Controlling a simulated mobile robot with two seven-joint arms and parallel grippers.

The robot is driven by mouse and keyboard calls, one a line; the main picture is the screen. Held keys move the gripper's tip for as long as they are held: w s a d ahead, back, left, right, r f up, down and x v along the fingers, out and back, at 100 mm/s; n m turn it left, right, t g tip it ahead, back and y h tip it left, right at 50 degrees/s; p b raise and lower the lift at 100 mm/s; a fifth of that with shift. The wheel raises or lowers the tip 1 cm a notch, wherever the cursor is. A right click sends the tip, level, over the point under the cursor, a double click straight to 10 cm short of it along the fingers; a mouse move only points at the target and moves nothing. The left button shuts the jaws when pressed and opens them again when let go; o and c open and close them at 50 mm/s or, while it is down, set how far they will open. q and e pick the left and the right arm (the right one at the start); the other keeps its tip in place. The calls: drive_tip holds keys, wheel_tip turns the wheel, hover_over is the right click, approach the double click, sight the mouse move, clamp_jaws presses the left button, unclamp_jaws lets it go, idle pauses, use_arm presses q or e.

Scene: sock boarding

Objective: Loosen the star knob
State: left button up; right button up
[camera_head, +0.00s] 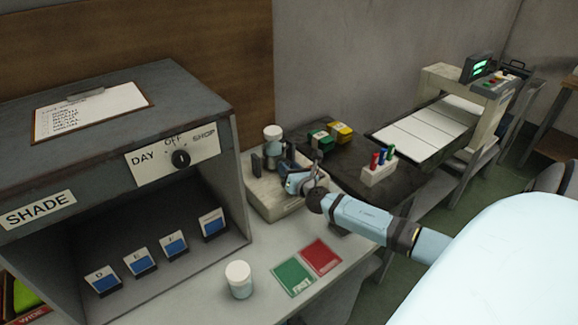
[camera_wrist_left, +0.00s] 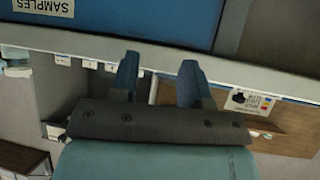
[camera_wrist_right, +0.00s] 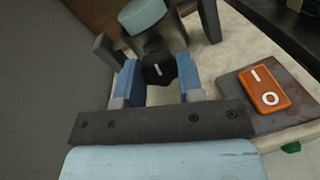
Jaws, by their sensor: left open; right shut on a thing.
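The star knob (camera_wrist_right: 158,68) is black with a pale mark on its face, and it sits low on the front of a small bench device (camera_head: 262,192) with a cream base. My right gripper (camera_wrist_right: 160,78) has its blue fingers on either side of the knob and is shut on it. In the head view my right gripper (camera_head: 298,183) reaches the device from the right and hides the knob. My left gripper (camera_wrist_left: 160,68) is open and empty in the left wrist view, away from the device. It is out of the head view.
An orange switch (camera_wrist_right: 268,88) marked I and O sits right of the knob. A shade cabinet (camera_head: 190,100) stands left of the device. A marker block (camera_head: 379,174) stands right.

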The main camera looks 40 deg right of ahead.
drive_tip(key=o, duration=0.9)
drive_tip(key=b+v, duration=0.1)
drive_tip(key=v, duration=1.2)
drive_tip(key=shift+s, duration=0.4)
drive_tip(key=shift+a, duration=0.1)
